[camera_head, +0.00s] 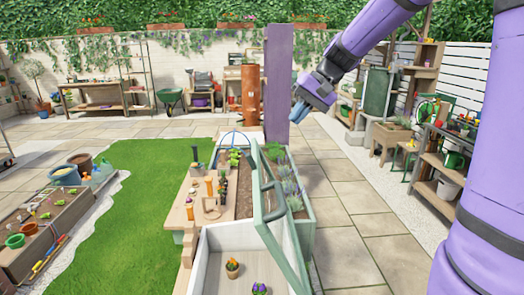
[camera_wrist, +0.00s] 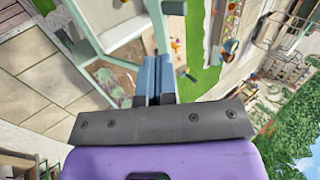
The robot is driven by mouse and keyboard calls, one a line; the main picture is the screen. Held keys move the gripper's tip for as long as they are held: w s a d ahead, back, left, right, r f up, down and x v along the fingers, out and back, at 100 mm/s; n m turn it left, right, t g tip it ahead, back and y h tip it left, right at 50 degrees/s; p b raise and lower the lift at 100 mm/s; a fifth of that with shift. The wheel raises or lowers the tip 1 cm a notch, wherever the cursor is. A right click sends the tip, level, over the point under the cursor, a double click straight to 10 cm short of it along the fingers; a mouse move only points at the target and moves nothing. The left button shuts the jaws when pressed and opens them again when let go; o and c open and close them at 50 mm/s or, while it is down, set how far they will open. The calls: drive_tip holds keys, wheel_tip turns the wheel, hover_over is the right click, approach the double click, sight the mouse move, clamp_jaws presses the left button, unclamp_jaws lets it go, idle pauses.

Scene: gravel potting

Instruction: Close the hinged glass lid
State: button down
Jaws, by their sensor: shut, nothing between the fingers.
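The hinged glass lid (camera_head: 259,205) has a pale green frame and a dark handle. It stands raised and steeply tilted along the right side of a pale-walled box (camera_head: 207,240), so the box is open on top. Two small potted flowers (camera_head: 232,267) are inside the box. My gripper (camera_head: 297,112) is shut and empty, high up and beyond the lid, apart from it. In the wrist view its blue fingers (camera_wrist: 155,78) are together, with pale green framing beyond them; I cannot tell if that is the lid.
A planter with lavender (camera_head: 290,185) stands right of the lid. A wooden bench (camera_head: 200,205) with pots and tools is to the left, by the lawn (camera_head: 135,205). A purple post (camera_head: 277,85) rises close left of my gripper. Paving (camera_head: 345,215) at right is clear.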

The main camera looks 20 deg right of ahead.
approach(253, 160)
wheel_tip(253, 160, down, 4)
drive_tip(key=shift+w+a+f, duration=0.2)
drive_tip(key=shift+a+f, duration=0.1)
drive_tip(key=shift+a, duration=0.3)
drive_tip(key=shift+w+a+f, duration=0.15)
drive_tip(key=shift+a+f, duration=0.1)
drive_tip(key=shift+a, duration=0.35)
drive_tip(key=shift+w+a+f, duration=0.2)
drive_tip(key=shift+a+f, duration=0.1)
drive_tip(key=shift+a, duration=0.3)
drive_tip(key=shift+a, duration=0.1)
